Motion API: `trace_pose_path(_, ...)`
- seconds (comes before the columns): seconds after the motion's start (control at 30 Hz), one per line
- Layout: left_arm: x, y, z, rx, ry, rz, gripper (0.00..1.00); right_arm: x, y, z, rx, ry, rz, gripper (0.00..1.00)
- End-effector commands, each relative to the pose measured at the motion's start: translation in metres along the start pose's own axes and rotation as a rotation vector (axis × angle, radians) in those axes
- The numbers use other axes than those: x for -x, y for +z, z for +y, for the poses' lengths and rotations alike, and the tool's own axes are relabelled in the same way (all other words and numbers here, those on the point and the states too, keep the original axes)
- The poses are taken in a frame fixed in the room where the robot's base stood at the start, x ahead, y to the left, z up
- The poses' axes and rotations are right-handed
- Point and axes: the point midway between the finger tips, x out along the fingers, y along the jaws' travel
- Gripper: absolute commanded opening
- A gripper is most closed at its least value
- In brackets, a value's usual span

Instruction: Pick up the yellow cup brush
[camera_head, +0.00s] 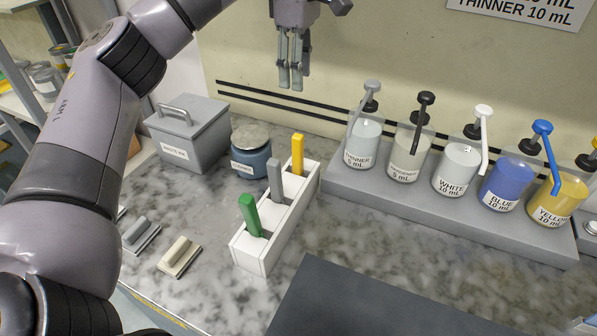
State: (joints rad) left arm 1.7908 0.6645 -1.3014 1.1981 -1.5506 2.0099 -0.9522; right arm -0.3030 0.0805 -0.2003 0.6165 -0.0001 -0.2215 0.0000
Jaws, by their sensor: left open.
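The yellow cup brush (297,153) stands upright in the far compartment of a white holder (260,255). Only its yellow handle shows; its lower part is hidden in the holder. A grey brush (274,180) stands in the middle compartment and a green brush (251,214) in the near one. My left gripper (291,84) is open and empty, with its fingers pointing down. In the picture it hangs above the yellow handle, well apart from it. My right gripper is not in view.
Pump bottles, including a blue one (505,185), stand on a grey ledge (440,210) to the right. A grey lidded bin (188,138) and a blue jar (251,160) stand left of the holder. Two small blocks, one beige (180,254), lie front left. A dark mat (350,305) lies in front.

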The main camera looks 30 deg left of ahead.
Motion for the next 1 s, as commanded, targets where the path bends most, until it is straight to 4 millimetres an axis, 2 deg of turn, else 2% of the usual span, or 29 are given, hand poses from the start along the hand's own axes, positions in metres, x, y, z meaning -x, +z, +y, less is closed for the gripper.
trace_pose_path(0.27,-0.05,0.0,-0.001,0.0,-0.006,-0.001,0.42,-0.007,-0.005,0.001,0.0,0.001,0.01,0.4)
trace_pose_path(0.5,-0.095,-0.001,-0.001,0.0,-0.004,0.001,0.42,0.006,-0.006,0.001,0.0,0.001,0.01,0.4)
trace_pose_path(0.63,-0.111,-0.001,0.0,0.001,-0.002,0.001,0.42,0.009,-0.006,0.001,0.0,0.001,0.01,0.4)
trace_pose_path(0.77,-0.118,-0.001,0.0,0.001,0.0,0.0,0.42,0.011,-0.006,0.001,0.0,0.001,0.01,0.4)
trace_pose_path(1.0,-0.148,-0.003,0.002,0.001,-0.005,0.001,0.42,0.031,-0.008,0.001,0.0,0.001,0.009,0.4)
